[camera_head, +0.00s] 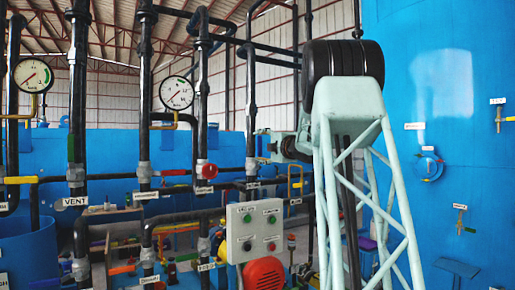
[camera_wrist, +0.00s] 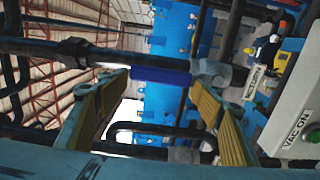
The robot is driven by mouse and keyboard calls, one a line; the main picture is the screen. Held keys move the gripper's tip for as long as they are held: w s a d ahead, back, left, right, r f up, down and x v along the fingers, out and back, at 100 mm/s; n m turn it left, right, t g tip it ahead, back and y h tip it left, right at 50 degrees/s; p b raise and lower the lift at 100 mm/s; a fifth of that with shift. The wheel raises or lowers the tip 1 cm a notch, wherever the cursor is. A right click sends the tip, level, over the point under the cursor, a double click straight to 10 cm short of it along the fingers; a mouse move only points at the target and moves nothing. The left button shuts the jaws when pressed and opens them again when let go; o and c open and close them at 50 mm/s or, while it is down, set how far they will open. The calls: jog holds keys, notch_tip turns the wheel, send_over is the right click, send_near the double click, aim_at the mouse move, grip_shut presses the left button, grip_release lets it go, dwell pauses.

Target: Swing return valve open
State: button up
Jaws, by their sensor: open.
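My gripper (camera_wrist: 160,80) is open in the wrist view, with its two yellow-padded fingers spread wide. A blue valve handle (camera_wrist: 160,75) on a dark pipe lies across the gap between the fingertips. No finger clearly touches it, and the depth between them is hard to tell. A grey fitting (camera_wrist: 212,72) sits at the handle's right end, with a small white label (camera_wrist: 254,82) that I cannot read. In the head view my gripper (camera_head: 268,145) is small and partly hidden by my arm, near the vertical pipes.
A control box (camera_head: 255,232) with buttons and a red round part stands below my gripper; its "VAC ON" face (camera_wrist: 300,125) is close at right in the wrist view. Vertical black pipes (camera_head: 204,100), gauges (camera_head: 177,93) and a red valve handle (camera_head: 207,171) stand left.

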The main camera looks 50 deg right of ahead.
jog(key=v, duration=1)
jog(key=shift+s+a, duration=0.15)
dwell(0.6)
